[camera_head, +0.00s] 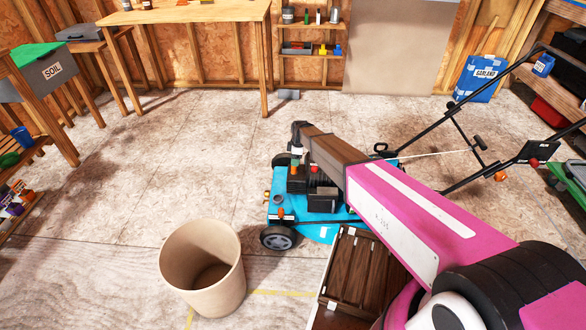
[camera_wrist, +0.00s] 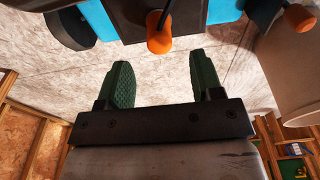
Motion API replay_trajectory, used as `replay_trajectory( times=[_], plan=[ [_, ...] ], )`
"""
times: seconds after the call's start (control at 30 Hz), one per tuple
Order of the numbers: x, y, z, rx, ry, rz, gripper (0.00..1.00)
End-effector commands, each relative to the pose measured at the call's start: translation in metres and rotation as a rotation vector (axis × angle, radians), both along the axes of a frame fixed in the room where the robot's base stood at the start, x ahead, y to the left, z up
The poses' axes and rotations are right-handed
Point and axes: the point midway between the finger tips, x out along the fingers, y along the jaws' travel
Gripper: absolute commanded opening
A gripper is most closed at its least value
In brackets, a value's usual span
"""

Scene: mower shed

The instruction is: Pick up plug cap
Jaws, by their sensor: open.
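The blue and black mower (camera_head: 322,200) stands on the floor beyond the beige bucket, with several small orange and red parts on it. My gripper (camera_head: 296,153) hangs over the mower's engine, its tips small and partly hidden in the head view. In the wrist view my gripper (camera_wrist: 157,82) is open, with two green fingers apart and nothing between them. An orange knob (camera_wrist: 160,38) on a dark rod lies beyond the gap, apart from both fingers. Another orange knob (camera_wrist: 299,19) is at the upper right. I cannot tell which small part is the plug cap.
The beige bucket (camera_head: 203,270) stands in front of the mower, left of a brown wooden crate (camera_head: 351,275). The mower's black handle (camera_head: 462,122) reaches to the right. A workbench (camera_head: 190,14) stands along the back wall. The floor left of the mower is clear.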

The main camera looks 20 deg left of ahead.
Motion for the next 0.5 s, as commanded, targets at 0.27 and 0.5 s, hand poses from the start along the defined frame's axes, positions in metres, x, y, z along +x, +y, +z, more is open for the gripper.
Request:
replay_trajectory(
  times=[0.27,0.5],
  plan=[
    [0.0,0.003,-0.023,0.0,0.001,-0.001,0.6],
    [-0.001,0.009,-0.054,-0.001,0.002,-0.002,0.6]
  ],
)
